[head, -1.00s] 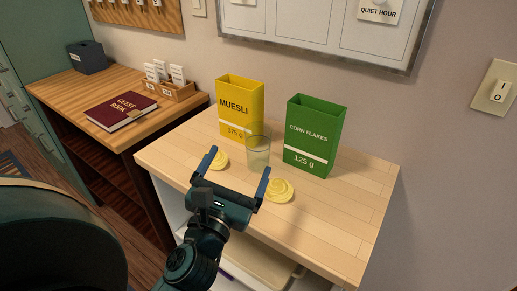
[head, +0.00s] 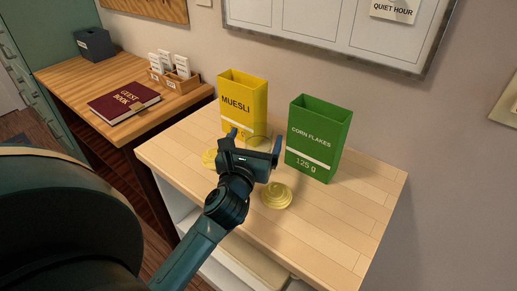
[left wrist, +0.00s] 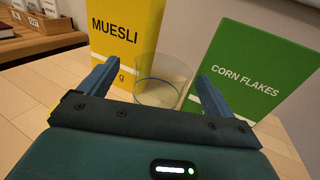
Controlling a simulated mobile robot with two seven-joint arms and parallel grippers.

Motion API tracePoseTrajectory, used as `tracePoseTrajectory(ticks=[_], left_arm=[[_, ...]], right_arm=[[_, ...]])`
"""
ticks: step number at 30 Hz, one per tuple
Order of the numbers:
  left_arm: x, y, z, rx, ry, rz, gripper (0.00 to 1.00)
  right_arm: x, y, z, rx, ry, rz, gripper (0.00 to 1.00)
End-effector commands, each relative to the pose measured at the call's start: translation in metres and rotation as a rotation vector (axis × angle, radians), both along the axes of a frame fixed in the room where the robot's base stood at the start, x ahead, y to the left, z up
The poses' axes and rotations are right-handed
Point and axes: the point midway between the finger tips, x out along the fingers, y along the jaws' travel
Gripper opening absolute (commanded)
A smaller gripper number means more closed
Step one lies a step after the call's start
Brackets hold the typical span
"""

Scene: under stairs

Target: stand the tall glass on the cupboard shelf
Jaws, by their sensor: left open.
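The tall glass (head: 259,142) is clear and stands upright on the wooden top, between the two cereal boxes. My left gripper hides its lower part in the head view. My left gripper (head: 255,138) is open, with its fingers pointing at the glass. In the left wrist view the glass (left wrist: 163,82) shows between and beyond the open fingers (left wrist: 158,72); I cannot tell whether they reach around it. The white cupboard (head: 183,208) is under the wooden top, and its inside shows only partly. My right gripper is not in view.
A yellow muesli box (head: 242,100) stands behind left of the glass and a green corn flakes box (head: 318,140) to its right. Yellow round pieces (head: 276,196) lie either side of my gripper. A desk with a guest book (head: 124,101) stands left. The top's right front is clear.

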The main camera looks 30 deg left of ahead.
Motion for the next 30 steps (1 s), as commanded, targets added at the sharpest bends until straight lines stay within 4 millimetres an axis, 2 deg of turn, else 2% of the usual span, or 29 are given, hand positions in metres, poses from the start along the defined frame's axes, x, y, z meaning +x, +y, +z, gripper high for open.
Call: tracePoseTrajectory(ticks=[4, 9, 17, 30], left_arm=[[0.024, 0.005, 0.006, 0.0, -0.002, 0.0, 0.9], [0.041, 0.01, 0.003, 0.001, -0.001, -0.001, 0.9], [0.043, 0.011, 0.002, 0.0, 0.0, -0.002, 0.9], [0.043, 0.011, 0.002, 0.0, 0.0, -0.002, 0.54]], right_arm=[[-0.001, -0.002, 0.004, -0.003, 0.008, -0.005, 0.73], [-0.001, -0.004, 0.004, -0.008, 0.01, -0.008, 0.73], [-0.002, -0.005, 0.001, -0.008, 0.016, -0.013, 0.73], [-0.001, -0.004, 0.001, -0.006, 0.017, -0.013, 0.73]])
